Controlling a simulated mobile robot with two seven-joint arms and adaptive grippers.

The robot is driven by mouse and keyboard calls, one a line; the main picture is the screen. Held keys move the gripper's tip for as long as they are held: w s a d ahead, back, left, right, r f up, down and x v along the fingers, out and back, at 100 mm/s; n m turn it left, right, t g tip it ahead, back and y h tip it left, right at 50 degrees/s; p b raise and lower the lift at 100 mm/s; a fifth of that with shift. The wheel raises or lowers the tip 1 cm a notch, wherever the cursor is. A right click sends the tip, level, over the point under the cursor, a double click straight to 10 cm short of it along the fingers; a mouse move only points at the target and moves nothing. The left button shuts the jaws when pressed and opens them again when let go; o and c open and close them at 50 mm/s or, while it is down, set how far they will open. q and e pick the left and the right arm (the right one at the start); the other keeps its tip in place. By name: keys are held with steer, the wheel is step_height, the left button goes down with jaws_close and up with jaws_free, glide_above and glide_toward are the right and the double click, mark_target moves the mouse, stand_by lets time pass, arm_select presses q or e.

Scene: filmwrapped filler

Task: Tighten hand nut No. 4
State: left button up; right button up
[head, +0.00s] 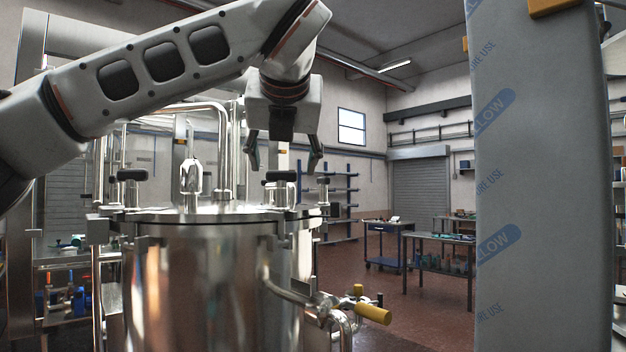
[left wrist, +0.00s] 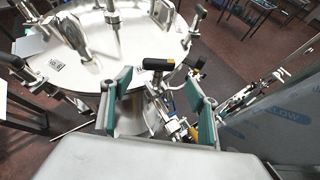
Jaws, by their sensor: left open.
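A steel vessel (head: 200,285) with a round lid stands in front of me. Hand nuts with black T-shaped handles sit around its lid rim. One hand nut (head: 280,176) is just below my left gripper (head: 285,160). In the left wrist view this nut (left wrist: 158,65) shows between the two green-padded fingers of the left gripper (left wrist: 158,80), which are open and apart from it. Other hand nuts are at the left rim (head: 130,175) and farther right (head: 323,181). The small lid labels are too small to read, so I cannot tell which nut is No. 4. My right gripper is not in view.
A tall film-wrapped panel (head: 540,180) stands close on the right. A pipe with a yellow handle (head: 373,313) sticks out at the vessel's lower right. Steel fittings (head: 191,175) rise from the lid. Workbenches (head: 440,260) stand far back, with open floor before them.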

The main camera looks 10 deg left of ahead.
mark_target(281, 171)
arm_select(q)
steer(key=shift+n+t+y, duration=0.4)
steer(key=shift+n+y, duration=0.3)
steer(key=shift+n, duration=0.2)
steer(key=x, duration=0.2)
steer(key=r+p+x, duration=0.1)
steer(key=x, duration=0.2)
steer(key=shift+w+a, duration=0.1)
steer(key=shift+w, duration=0.2)
steer(key=shift+w+a+f, duration=0.2)
steer(key=shift+w+f, duration=0.15)
steer(key=shift+w, duration=0.3)
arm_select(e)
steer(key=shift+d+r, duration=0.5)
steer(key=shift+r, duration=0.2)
arm_select(q)
steer(key=c, duration=1.1)
